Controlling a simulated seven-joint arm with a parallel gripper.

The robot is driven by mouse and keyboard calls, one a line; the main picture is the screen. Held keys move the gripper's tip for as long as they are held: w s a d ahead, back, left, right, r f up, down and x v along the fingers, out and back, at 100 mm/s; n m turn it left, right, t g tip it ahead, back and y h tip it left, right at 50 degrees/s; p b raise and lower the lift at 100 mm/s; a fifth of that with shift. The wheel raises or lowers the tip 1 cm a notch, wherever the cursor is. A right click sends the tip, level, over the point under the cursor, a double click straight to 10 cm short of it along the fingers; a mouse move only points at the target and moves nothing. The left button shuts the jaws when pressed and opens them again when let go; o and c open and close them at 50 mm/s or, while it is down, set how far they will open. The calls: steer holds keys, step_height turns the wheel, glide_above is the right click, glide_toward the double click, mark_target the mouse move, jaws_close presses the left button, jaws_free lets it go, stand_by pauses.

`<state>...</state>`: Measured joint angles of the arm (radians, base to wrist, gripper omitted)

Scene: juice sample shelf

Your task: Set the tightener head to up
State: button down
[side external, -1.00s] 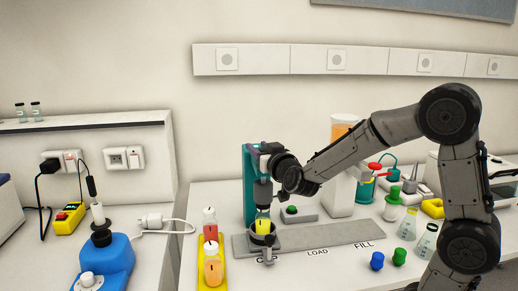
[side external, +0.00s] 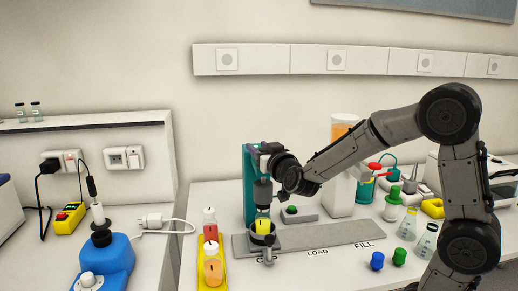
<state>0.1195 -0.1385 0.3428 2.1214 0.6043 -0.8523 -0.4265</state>
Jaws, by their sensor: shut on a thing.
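The teal tightener (side external: 249,182) stands at the left end of a grey rail marked with stations. Its dark head (side external: 263,194) is down, just above or touching a small yellow sample bottle (side external: 263,226) in a dark round holder (side external: 264,241). My gripper (side external: 268,158) is at the upper part of the tightener, reaching in from the right. It is shut on a part there, seemingly the tightener's lever or handle, which my wrist mostly hides. The fingertips are too small and dark to make out clearly.
A yellow tray (side external: 213,285) with red and orange bottles stands left of the rail (side external: 345,232). Blue and green caps (side external: 377,261) and flasks (side external: 427,240) lie to the right, near my arm. A white dispenser (side external: 341,190) stands behind. The rail's middle is clear.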

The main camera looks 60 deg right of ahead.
stand_by(0.3)
steer(key=shift+r, duration=1.85)
steer(key=shift+c, duration=2.3)
jaws_free()
steer(key=shift+f, duration=0.15)
steer(key=shift+s+a, duration=0.1)
